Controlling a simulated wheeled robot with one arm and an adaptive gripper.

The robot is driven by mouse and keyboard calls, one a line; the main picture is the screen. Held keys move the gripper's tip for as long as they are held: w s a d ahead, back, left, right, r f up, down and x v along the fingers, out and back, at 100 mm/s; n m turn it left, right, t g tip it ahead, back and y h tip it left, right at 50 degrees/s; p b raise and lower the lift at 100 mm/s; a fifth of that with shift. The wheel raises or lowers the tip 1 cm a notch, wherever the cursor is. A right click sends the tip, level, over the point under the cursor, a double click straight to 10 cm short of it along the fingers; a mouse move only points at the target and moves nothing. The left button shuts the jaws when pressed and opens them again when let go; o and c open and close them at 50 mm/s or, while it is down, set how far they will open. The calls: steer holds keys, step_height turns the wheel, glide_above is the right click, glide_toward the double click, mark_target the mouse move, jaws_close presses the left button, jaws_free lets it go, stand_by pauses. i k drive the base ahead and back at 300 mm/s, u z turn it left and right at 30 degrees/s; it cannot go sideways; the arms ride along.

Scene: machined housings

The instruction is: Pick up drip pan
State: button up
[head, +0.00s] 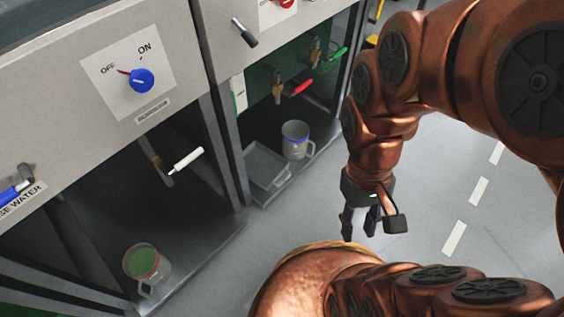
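A shallow grey rectangular tray, which looks like the drip pan (266,167), lies on the floor of the right-hand bay, under the taps. A grey mug (296,138) stands beside it on the right, close to its edge; I cannot tell whether they touch. My gripper (366,226) hangs outside the bay, to the right of and nearer than the pan, pointing down. Its fingers are spread apart with nothing visible between them. The pan is clear of the gripper.
Taps with red (302,86) and green handles hang above the pan. A dark post divides the bays. Grey floor (436,187) is open at right.

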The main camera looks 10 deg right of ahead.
mark_target(263, 167)
steer(key=z, duration=0.35)
steer(key=k, duration=0.85)
steer(key=u, duration=1.2)
steer(key=i, duration=0.45)
steer(key=z, duration=0.05)
